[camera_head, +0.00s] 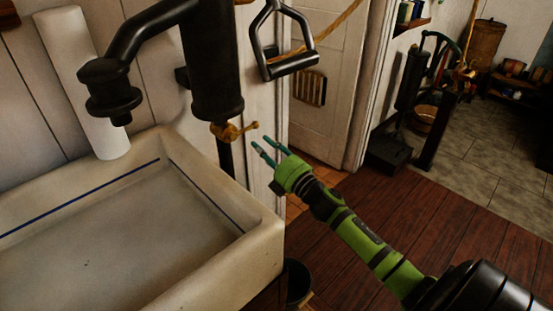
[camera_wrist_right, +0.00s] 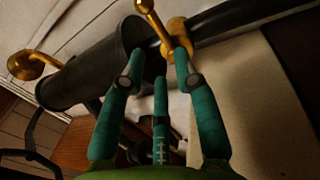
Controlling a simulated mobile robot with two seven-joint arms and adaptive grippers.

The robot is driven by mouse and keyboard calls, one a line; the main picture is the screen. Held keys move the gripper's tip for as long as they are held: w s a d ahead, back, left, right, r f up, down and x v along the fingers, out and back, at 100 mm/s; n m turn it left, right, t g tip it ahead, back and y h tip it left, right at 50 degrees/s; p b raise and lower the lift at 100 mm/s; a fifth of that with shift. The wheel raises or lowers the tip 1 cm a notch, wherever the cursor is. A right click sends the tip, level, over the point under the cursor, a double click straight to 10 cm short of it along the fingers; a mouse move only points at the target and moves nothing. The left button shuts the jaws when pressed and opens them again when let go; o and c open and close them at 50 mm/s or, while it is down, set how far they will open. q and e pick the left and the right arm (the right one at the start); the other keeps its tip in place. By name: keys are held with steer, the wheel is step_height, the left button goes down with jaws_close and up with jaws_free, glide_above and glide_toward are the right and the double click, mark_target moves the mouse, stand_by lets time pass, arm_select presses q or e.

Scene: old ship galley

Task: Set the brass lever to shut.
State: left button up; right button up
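The small brass lever (camera_head: 238,130) sits at the lower end of the black pump cylinder (camera_head: 212,70), with its knobbed arm pointing right. It also shows in the right wrist view (camera_wrist_right: 154,22), as a brass rod with a rounded end on a brass collar (camera_wrist_right: 178,32). My right gripper (camera_head: 259,142) is open and empty, its teal fingers just right of and slightly below the lever's knob in the head view. In the right wrist view the fingers (camera_wrist_right: 159,53) are spread, with the lever just beyond the tips. Contact cannot be told. My left gripper is not in view.
A pale sink (camera_head: 265,225) with a blue line inside fills the lower left. A black spout (camera_head: 108,85) and a black D-shaped handle (camera_head: 290,65) are close by. A white door (camera_head: 325,125) stands behind. Wooden floor (camera_head: 440,230) is open at right.

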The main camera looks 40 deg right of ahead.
steer(key=v, duration=0.5)
steer(key=shift+s, duration=0.15)
steer(key=shift+f, duration=0.1)
steer(key=s+f+m+g+h+p, duration=0.1)
steer(key=s+f+m+g, duration=0.3)
steer(key=f, duration=0.8)
steer(key=s+a+f+m+g+h+p, duration=0.15)
steer(key=s+f+m, duration=0.3)
steer(key=f, duration=0.85)
steer(key=s+f+m+g+h, duration=0.1)
steer(key=s+f+m+g, duration=0.3)
steer(key=f, duration=0.8)
steer(key=s+a+f+m+g, duration=0.1)
steer(key=s+a+f+g, duration=0.2)
steer(key=s, duration=0.8)
steer(key=s+a+f+m+g+p, duration=0.1)
steer(key=s+a+f, duration=0.4)
steer(key=s, duration=0.6)
steer(key=s+a+f+m+g+y, duration=0.1)
steer(key=s+a+f+g, duration=0.3)
steer(key=s+f, duration=0.4)
steer(key=s+m+g, duration=0.1)
steer(key=s, duration=0.1)
steer(key=shift+s+m, duration=0.35)
steer(key=shift+s, duration=0.05)
steer(key=shift+a+g, duration=0.15)
steer(key=shift+g, duration=0.1)
